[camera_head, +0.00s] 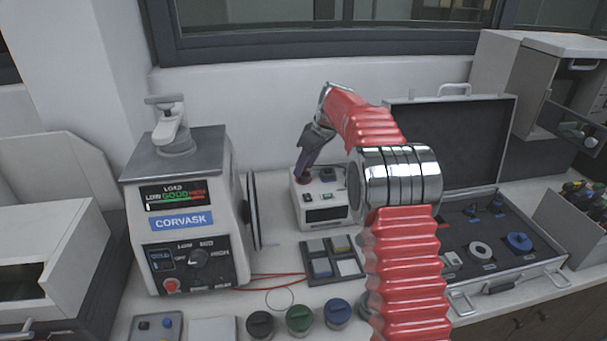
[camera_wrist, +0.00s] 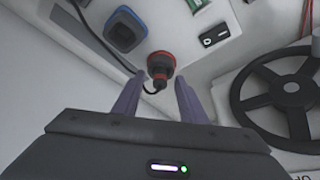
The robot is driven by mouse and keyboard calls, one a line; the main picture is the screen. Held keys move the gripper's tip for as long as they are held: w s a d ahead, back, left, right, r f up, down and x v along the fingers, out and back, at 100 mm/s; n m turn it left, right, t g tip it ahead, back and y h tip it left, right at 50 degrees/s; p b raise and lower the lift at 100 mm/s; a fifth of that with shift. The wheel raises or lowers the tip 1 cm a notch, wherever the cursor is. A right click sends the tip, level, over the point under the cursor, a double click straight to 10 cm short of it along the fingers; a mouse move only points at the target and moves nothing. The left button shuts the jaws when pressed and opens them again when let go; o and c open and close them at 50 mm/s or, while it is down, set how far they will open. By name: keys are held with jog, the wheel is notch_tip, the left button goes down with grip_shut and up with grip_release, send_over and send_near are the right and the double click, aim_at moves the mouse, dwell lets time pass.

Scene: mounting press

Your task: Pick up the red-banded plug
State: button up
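The red-banded plug (camera_wrist: 161,68) shows in the wrist view, a dark body with a red band, upright on the top of a small white box. A black cable runs to it from the upper left. My gripper (camera_wrist: 158,92) is open, with its two purple-grey fingers apart on either side of the plug's near end. I cannot tell whether either finger touches it. In the head view my gripper (camera_head: 304,172) reaches down over the white box (camera_head: 324,214), and a little red shows at its tips.
A blue socket (camera_wrist: 125,29) and a black rocker switch (camera_wrist: 214,34) are beside the plug. A black handwheel (camera_wrist: 290,88) is to the right. The Corvask press (camera_head: 183,220) stands left of the box; an open case (camera_head: 500,262) lies right. A sample tray (camera_head: 331,260) is in front.

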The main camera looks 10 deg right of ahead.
jog(key=shift+c, duration=0.3)
grip_shut()
dwell(0.4)
